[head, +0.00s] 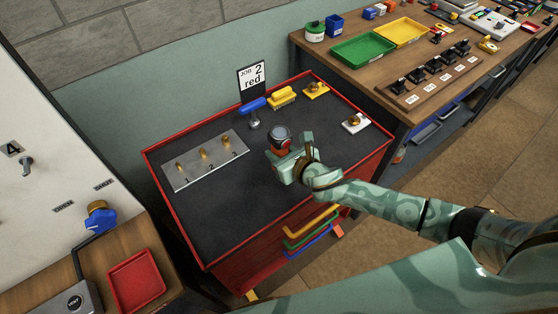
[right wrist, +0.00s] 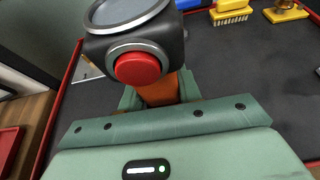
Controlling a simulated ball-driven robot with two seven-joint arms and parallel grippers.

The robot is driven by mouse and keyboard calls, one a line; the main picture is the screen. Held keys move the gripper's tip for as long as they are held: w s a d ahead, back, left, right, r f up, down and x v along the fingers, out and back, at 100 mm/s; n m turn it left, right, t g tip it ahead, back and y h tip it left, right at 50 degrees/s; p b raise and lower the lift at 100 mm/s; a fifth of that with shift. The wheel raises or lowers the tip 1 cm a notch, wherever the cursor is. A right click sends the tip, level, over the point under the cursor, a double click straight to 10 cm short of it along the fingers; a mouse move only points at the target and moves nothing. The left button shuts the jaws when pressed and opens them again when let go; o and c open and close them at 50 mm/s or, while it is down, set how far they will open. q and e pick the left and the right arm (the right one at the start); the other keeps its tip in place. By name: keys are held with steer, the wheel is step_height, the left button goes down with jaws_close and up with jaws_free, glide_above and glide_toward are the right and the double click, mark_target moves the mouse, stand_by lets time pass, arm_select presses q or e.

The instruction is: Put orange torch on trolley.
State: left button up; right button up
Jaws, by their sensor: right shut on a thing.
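The orange torch (head: 280,145) is upright in my right gripper (head: 289,156), with its dark lens head pointing up. In the right wrist view the torch's dark head (right wrist: 160,45) with a red button rises above the fingers, and a strip of its orange body shows between them. My right gripper is shut on the body. The torch is over the dark top of the red-rimmed trolley (head: 240,215). Its lower end is hidden by the gripper, so I cannot tell whether it touches the top. My left gripper is not in view.
On the trolley are a grey plate with numbered brass pegs (head: 205,160), a blue-handled tool (head: 254,112), a yellow brush (head: 283,96), a yellow-based brass piece (head: 316,89) and a white-based one (head: 355,122). A "JOB 2 red" card (head: 252,77) stands behind. The trolley's near-left top is bare.

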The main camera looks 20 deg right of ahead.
steer(key=shift+w+d+f, duration=0.1)
steer(key=shift+w+f, duration=0.3)
steer(key=shift+f, duration=0.1)
steer(key=shift+w+f+b, duration=0.15)
steer(key=shift+f+b, duration=0.8)
steer(key=shift+f, duration=0.7)
steer(key=shift+f, duration=0.15)
steer(key=o, duration=1.2)
steer(key=shift+d+r, duration=0.1)
steer(key=shift+r, duration=0.15)
steer(key=p+v, duration=0.2)
steer(key=v, duration=1)
steer(key=shift+f, duration=0.15)
